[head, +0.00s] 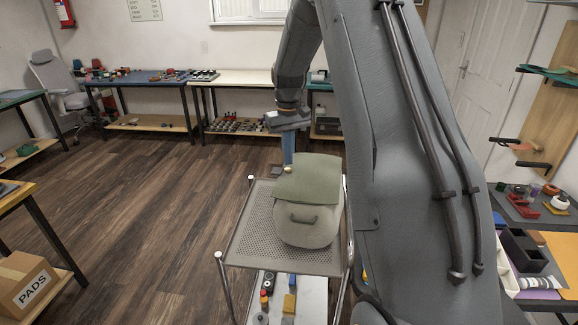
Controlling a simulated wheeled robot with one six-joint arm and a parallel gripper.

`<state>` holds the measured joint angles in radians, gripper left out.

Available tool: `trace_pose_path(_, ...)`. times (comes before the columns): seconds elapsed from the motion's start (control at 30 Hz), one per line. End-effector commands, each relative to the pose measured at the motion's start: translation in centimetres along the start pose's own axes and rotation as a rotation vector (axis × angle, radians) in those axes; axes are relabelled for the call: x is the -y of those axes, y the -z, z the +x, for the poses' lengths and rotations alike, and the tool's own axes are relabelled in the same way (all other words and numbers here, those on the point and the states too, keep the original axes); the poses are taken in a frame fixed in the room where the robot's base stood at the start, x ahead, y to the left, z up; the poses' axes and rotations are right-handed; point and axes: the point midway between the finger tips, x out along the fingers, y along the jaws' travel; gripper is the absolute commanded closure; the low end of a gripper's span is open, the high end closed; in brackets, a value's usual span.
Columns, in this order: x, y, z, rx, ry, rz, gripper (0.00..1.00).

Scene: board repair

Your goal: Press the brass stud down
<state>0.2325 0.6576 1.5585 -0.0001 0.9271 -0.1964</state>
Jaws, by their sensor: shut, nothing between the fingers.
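A small yellowish knob that looks like the brass stud (288,169) shows at the far left edge of a green sheet (308,181). The sheet lies over the top of a pale rounded container (305,228) with a dark front handle, standing on a grey perforated trolley shelf (256,235). My gripper (287,161) points straight down with its fingers shut and empty. Its tips are right at the stud in the picture, just behind or above it. I cannot tell whether they touch it.
My arm blocks much of the right side. The trolley's lower shelf (272,313) holds several small coloured parts. Benches (240,77) with parts line the back wall. A box marked PADS (25,283) sits at lower left. The wooden floor left of the trolley is clear.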

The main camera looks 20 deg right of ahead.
Motion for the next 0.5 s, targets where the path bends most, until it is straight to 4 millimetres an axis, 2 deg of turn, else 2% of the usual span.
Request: trace_pose_path(0.5, 0.0, 0.0, -4.0, -0.002, 0.0, 0.0, 1.0)
